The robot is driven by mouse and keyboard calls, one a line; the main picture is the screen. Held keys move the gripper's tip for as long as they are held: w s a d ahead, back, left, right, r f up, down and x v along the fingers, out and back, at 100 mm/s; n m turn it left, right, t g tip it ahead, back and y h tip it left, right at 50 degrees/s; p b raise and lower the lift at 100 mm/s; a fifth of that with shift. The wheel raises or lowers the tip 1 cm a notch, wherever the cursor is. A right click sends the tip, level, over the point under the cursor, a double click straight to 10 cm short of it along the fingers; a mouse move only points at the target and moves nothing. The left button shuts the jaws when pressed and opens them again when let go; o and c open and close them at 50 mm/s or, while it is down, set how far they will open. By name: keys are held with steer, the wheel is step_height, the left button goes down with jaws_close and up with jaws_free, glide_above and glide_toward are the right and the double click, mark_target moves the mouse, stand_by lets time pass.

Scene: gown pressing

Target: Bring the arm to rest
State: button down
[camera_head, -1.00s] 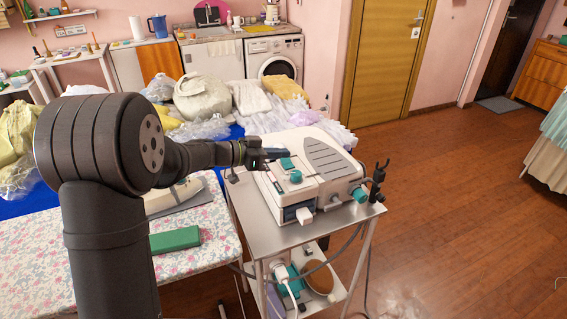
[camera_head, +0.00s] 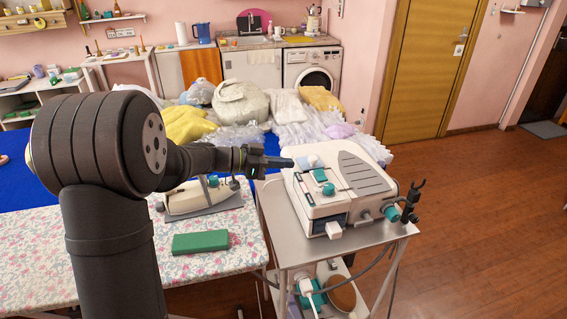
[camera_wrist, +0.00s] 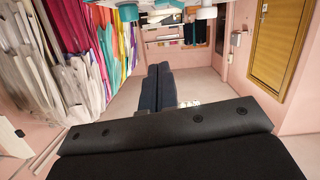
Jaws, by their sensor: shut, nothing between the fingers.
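My gripper (camera_head: 279,162) is shut and empty in the head view. It points right, with its tip in front of the left edge of the white and grey machine (camera_head: 335,185); I cannot tell whether it touches it. In the wrist view my two dark fingers (camera_wrist: 160,72) lie together, with nothing between them. The wrist view looks out over the room, with hanging garments (camera_wrist: 70,60) at the left and a wooden door (camera_wrist: 275,45) at the right.
The machine stands on a metal cart (camera_head: 280,225). Left of it, an iron (camera_head: 200,198) and a green block (camera_head: 200,242) are on the floral ironing surface (camera_head: 110,265). Bagged garments (camera_head: 240,103) lie behind on a blue surface. The wooden floor at the right is clear.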

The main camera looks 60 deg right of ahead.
glide_above(316, 185)
steer(key=shift+w+a+f, duration=0.1)
steer(key=shift+w+f, duration=0.1)
steer(key=shift+f, duration=0.4)
steer(key=shift+w+a+f, duration=0.1)
steer(key=shift+w+f, duration=0.1)
steer(key=shift+f, duration=0.35)
steer(key=shift+s+d+f, duration=0.2)
steer(key=shift+f, duration=0.4)
steer(key=shift+s+d+f, duration=0.15)
steer(key=shift+d+f, duration=0.05)
steer(key=shift+f, duration=0.4)
steer(key=shift+a+f, duration=0.1)
steer(key=shift+f, duration=0.8)
